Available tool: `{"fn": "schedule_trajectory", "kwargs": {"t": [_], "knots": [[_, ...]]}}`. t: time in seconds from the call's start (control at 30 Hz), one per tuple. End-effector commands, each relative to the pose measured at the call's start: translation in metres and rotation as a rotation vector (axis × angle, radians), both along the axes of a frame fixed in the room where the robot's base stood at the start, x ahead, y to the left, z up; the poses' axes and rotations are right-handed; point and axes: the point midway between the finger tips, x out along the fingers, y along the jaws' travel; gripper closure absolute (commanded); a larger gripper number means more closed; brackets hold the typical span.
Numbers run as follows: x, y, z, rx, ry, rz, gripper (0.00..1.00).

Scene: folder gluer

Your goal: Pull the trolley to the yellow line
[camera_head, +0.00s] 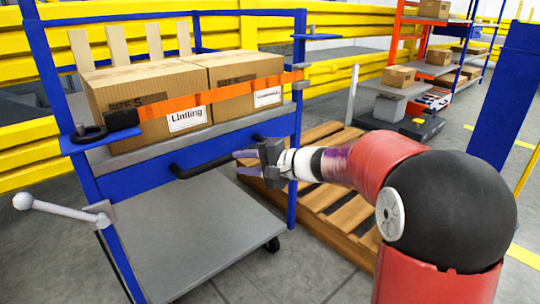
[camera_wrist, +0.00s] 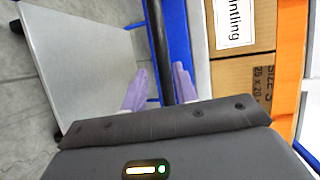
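The trolley has a blue frame (camera_head: 160,177) and a grey lower shelf (camera_head: 185,245). A black handle (camera_head: 205,163) runs along its upper deck's near side; it also shows in the wrist view (camera_wrist: 162,45). My gripper (camera_head: 243,162) is at the handle's right part, with its purple fingers apart. In the wrist view my gripper (camera_wrist: 160,72) has the handle bar running between its fingers, closer to the right one; I cannot tell whether they touch. Two cartons (camera_head: 150,95) sit on the upper deck behind an orange strap (camera_head: 215,93). A yellow floor line (camera_head: 524,256) shows at the right edge.
A wooden pallet (camera_head: 325,200) lies right of the trolley, under my arm. Yellow guard rails (camera_head: 340,75) run behind. An orange and blue rack (camera_head: 435,70) and a blue post (camera_head: 505,95) stand at the right. Grey floor is open in front.

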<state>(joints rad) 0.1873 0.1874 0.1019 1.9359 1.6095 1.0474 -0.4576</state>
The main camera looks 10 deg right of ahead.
Motion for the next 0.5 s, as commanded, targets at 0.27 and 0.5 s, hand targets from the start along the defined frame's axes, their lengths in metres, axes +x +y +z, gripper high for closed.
{"fn": "schedule_trajectory", "kwargs": {"t": [0.27, 0.5], "knots": [[0.024, 0.016, -0.004, 0.045, -0.005, -0.019, 0.71], [0.044, 0.048, -0.011, 0.044, -0.004, -0.020, 0.71]]}}
